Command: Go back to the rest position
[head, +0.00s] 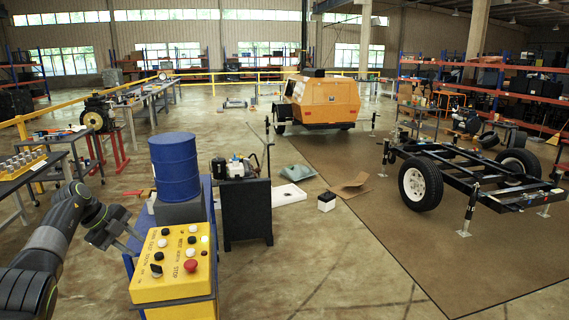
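My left arm comes in from the lower left, and its gripper (130,239) is just left of the yellow control box. The two fingers look apart, with nothing seen between them. The yellow control box (172,286) has several black and white knobs and buttons and a red stop button (191,266). The gripper looks close to the box's left edge; I cannot tell whether it touches. My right arm and gripper are not in view.
A blue drum (175,168) stands on a grey block behind the box. A workbench (30,172) is at the left. An orange light tower unit (322,100) and a black wheeled trailer frame (465,170) stand farther off. The floor at front centre is clear.

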